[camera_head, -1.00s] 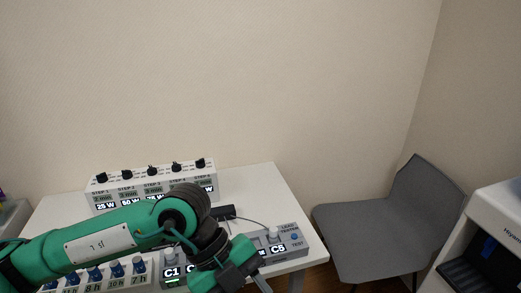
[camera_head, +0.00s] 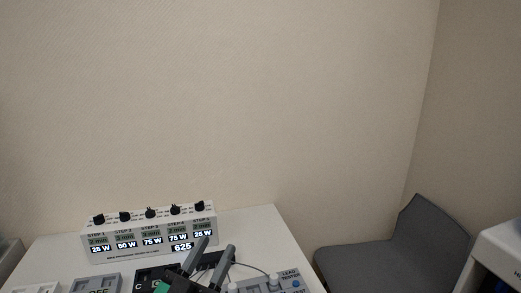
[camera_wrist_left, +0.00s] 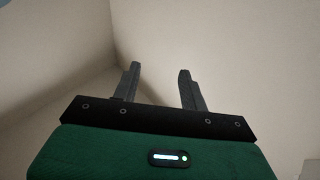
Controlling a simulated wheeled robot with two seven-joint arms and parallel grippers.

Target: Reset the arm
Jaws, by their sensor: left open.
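My left gripper (camera_head: 208,262) shows at the bottom of the head view, its two grey fingers pointing up and apart, in front of the devices on the white table. In the left wrist view my left gripper (camera_wrist_left: 158,90) is open and empty, with bare wall and a corner beyond it. Most of the left arm is out of the head view. My right gripper is not in view.
A white box with black knobs and step displays (camera_head: 150,238) stands on the white table (camera_head: 262,228). A lead tester (camera_head: 291,277) and other grey devices (camera_head: 97,283) line the front. A grey chair (camera_head: 400,252) is at right. The wall above is clear.

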